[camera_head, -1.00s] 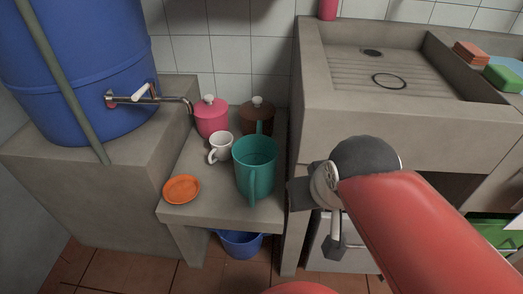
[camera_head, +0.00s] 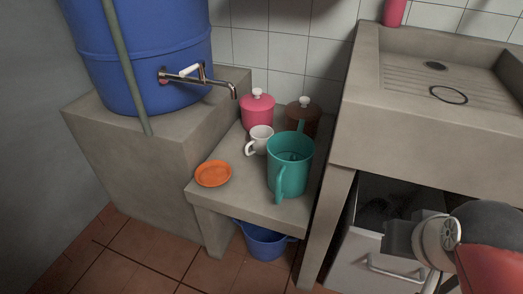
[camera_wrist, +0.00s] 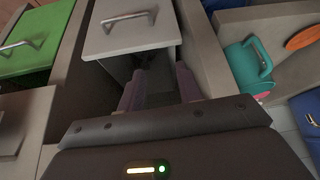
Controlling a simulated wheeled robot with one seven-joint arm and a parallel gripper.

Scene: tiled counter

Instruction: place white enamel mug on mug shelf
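The white mug (camera_head: 262,138) stands upright on the low concrete ledge (camera_head: 240,204). It is in front of the pink lidded canister (camera_head: 258,113) and left of the teal pitcher (camera_head: 290,168), with its handle toward the lower left. It does not show in the wrist view. My gripper (camera_wrist: 158,80) is open, its two fingers apart with nothing seen between them. In the head view it is at the lower right, by the space under the sink, well away from the mug. I cannot pick out a mug shelf in these views.
An orange dish (camera_head: 213,173) lies at the ledge's front left, and a brown lidded canister (camera_head: 304,112) stands behind the pitcher. A blue barrel (camera_head: 135,50) with a tap overhangs the left side. A pale drawer (camera_wrist: 132,30) is near my gripper. A blue bucket (camera_head: 265,243) is below.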

